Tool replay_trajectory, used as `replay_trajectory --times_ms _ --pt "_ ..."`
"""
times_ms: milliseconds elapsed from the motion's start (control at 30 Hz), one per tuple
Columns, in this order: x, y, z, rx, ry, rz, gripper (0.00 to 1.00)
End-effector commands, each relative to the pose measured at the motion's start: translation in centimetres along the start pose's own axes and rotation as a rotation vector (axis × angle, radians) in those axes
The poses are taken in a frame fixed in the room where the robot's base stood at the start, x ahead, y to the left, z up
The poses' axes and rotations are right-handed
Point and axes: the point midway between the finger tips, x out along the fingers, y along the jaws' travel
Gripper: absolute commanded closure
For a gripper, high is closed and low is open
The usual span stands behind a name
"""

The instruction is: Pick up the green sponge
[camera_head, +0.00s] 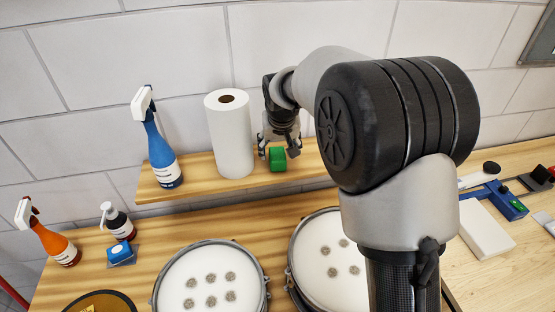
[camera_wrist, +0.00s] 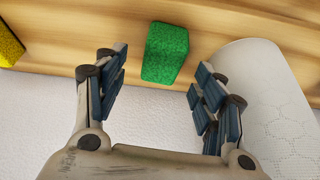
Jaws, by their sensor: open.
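A green sponge (camera_head: 278,159) stands on the raised wooden shelf, just right of the paper towel roll. In the wrist view the green sponge (camera_wrist: 165,53) shows between the two fingers and a little beyond their tips. My gripper (camera_head: 279,150) is open at the shelf, just above and behind the sponge in the head view. In the wrist view my gripper (camera_wrist: 158,68) has its fingers apart on either side of the sponge, with gaps on both sides and nothing held.
A paper towel roll (camera_head: 231,135) stands close left of the sponge and also shows in the wrist view (camera_wrist: 265,105). A blue spray bottle (camera_head: 160,145) stands farther left on the shelf (camera_head: 205,185). A yellow block (camera_wrist: 8,45) shows at the wrist view's left edge. Drums (camera_head: 210,278) sit below.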

Motion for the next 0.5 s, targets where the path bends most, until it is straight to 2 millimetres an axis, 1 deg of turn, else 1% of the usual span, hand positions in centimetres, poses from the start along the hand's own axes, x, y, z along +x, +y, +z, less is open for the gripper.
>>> replay_trajectory --times_ms 33,100,233,333,500 --pt "1.0 -0.1 0.1 -0.001 -0.004 0.000 0.37" --pt "2.1 -0.2 0.1 0.000 -0.004 0.000 0.37" --pt "3.9 -0.2 0.1 0.000 -0.003 0.000 0.37" --pt "4.5 -0.2 0.0 0.000 -0.002 0.000 0.37" --pt "4.5 -0.2 0.0 0.000 -0.001 0.000 0.37"
